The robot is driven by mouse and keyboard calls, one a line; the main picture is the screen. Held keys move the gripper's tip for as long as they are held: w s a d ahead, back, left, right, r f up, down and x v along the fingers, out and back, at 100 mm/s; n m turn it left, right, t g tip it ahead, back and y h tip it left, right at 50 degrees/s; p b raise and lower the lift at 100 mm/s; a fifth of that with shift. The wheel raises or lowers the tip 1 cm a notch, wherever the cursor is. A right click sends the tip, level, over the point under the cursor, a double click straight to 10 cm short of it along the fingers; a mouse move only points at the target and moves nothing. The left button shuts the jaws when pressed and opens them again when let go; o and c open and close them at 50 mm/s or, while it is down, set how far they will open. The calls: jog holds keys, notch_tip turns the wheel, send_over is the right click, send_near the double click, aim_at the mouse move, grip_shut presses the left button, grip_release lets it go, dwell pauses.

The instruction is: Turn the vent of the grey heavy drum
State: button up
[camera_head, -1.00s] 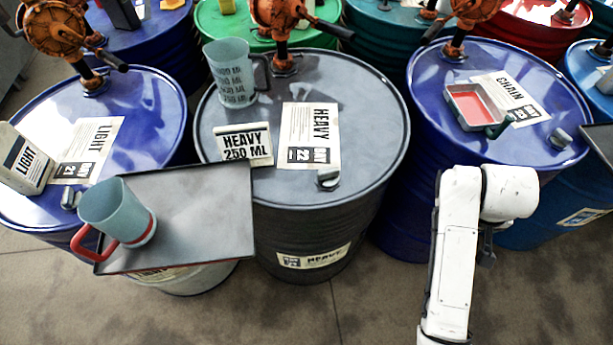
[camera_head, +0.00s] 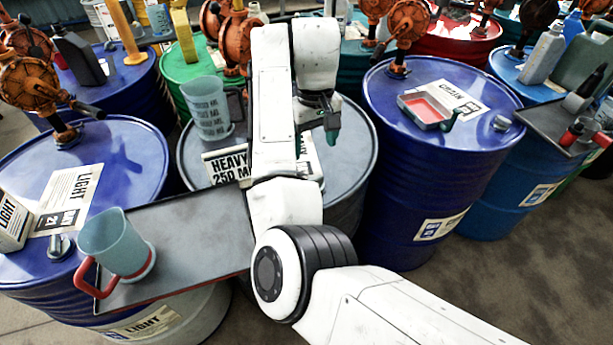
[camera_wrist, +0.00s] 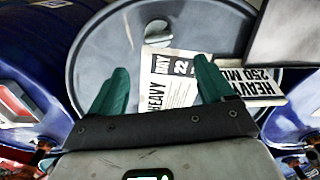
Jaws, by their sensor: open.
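The grey heavy drum (camera_head: 352,150) stands in the middle of the head view, its lid partly covered by my arm. In the wrist view the grey lid (camera_wrist: 95,50) fills the upper middle. Its vent, a small metal cap (camera_wrist: 157,32), shows near the lid's rim, beyond the HEAVY label (camera_wrist: 168,88). The vent is hidden behind my arm in the head view. My gripper (camera_wrist: 161,66) is open and empty above the lid, its green fingers apart over the label, with the vent ahead of and between the fingertips. It also shows in the head view (camera_head: 330,122).
A measuring jug (camera_head: 207,108) and a HEAVY 250 ML sign (camera_head: 224,164) stand on the grey lid. A tray (camera_head: 190,235) with a red-handled jug (camera_head: 113,243) is at the front left. Blue drums (camera_head: 420,160) flank the grey one. An orange pump (camera_head: 233,38) rises behind.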

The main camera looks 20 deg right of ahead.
aim_at(313, 177)
notch_tip(313, 177, down, 10)
jog(key=shift+f+p, duration=0.15)
jog(key=shift+p, duration=0.35)
jog(key=c, duration=1)
jog(key=shift+c, duration=0.2)
